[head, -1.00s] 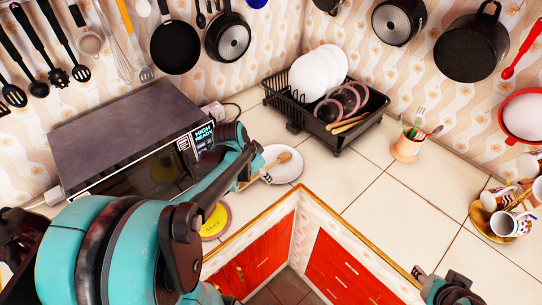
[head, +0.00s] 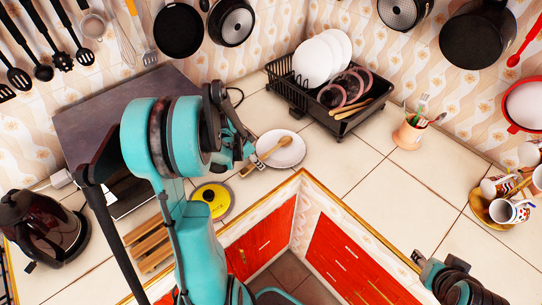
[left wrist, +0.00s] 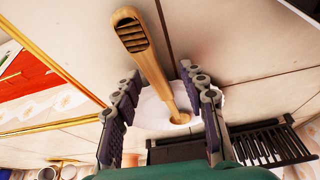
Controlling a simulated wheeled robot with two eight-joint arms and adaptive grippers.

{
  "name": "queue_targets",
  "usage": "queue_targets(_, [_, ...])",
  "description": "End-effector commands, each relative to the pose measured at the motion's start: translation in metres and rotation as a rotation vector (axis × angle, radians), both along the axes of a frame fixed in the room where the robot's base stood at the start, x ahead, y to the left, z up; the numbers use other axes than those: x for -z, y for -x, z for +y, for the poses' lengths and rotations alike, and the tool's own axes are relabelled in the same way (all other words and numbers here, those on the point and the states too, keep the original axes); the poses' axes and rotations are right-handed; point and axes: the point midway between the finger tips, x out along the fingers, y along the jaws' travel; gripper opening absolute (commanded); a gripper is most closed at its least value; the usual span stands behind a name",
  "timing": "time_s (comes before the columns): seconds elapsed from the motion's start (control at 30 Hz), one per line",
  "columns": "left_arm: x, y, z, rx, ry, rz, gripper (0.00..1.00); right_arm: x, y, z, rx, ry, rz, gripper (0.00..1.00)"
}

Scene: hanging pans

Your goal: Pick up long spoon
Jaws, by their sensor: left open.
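The long wooden spoon (head: 265,154) lies with its bowl end on a white plate (head: 291,152) on the counter, its handle sticking out past the rim toward my left gripper. In the head view my left gripper (head: 243,156) is at the handle side, partly hidden by its own wrist. In the left wrist view my left gripper (left wrist: 160,82) is open, with the spoon (left wrist: 150,62) running between its two fingers. I cannot tell whether either finger touches it. Part of my right arm (head: 455,283) shows at the lower right; its fingers are not clear.
A black dish rack (head: 290,97) with plates stands behind the plate. A yellow round item (head: 211,199) and a wooden slatted board (head: 150,246) lie left. A kettle (head: 40,228) stands far left. A utensil cup (head: 408,134) is right, with clear counter around it.

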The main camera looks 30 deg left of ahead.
Motion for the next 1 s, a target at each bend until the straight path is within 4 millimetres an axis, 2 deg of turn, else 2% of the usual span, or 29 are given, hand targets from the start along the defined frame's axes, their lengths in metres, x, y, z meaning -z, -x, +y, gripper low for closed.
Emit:
queue_targets(0.2, [0.001, 0.000, 0.000, 0.000, 0.000, 0.000, 0.42, 0.000, 0.000, 0.000, 0.000, 0.000, 0.000, 0.40])
queue_targets(0.37, [0.001, -0.001, 0.000, 0.000, 0.000, 0.000, 0.00, 0.000, 0.000, 0.000, 0.000, 0.000, 0.000, 0.40])
queue_targets(0.77, [-0.001, 0.000, 0.000, 0.000, 0.000, 0.000, 0.00, -0.001, 0.000, 0.000, 0.000, 0.000, 0.000, 0.40])
queue_targets(0.87, [-0.008, 0.000, 0.000, 0.000, 0.000, 0.000, 0.00, -0.004, 0.000, 0.000, 0.000, 0.000, 0.000, 0.40])
queue_targets(1.0, [-0.027, 0.000, 0.000, 0.000, 0.000, 0.000, 0.00, -0.013, 0.000, 0.000, 0.000, 0.000, 0.000, 0.40])
